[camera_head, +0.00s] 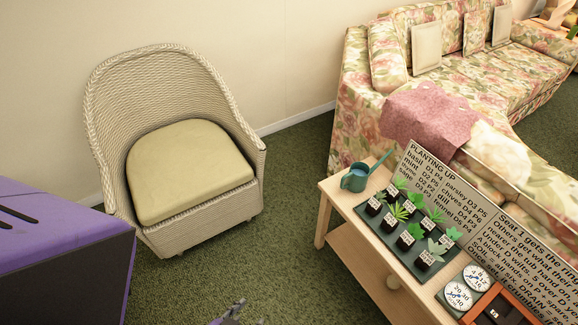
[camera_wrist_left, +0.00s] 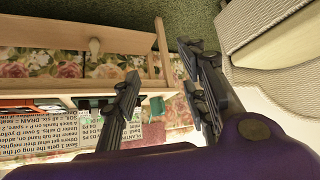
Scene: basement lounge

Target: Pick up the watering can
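The watering can (camera_head: 355,178) is small and teal, and stands upright on the near left corner of the wooden table (camera_head: 329,190), its spout pointing up to the right. In the left wrist view, which is turned upside down, a small teal shape (camera_wrist_left: 157,106) between my fingers' lines of sight looks like the can, but it is small and partly unclear. My left gripper (camera_wrist_left: 163,62) has its two dark fingers spread apart with nothing between them. Only a tip of it (camera_head: 233,311) shows at the bottom of the head view, well short of the can. My right gripper is not seen.
A plant tray (camera_head: 392,244) with several labelled seedlings sits beside the can. Text boards (camera_head: 440,187), two dials (camera_head: 458,296) and an orange box (camera_head: 497,308) stand further right. A wicker chair (camera_head: 178,235) is left; a floral sofa (camera_head: 352,110) is behind. Green carpet between chair and table is clear.

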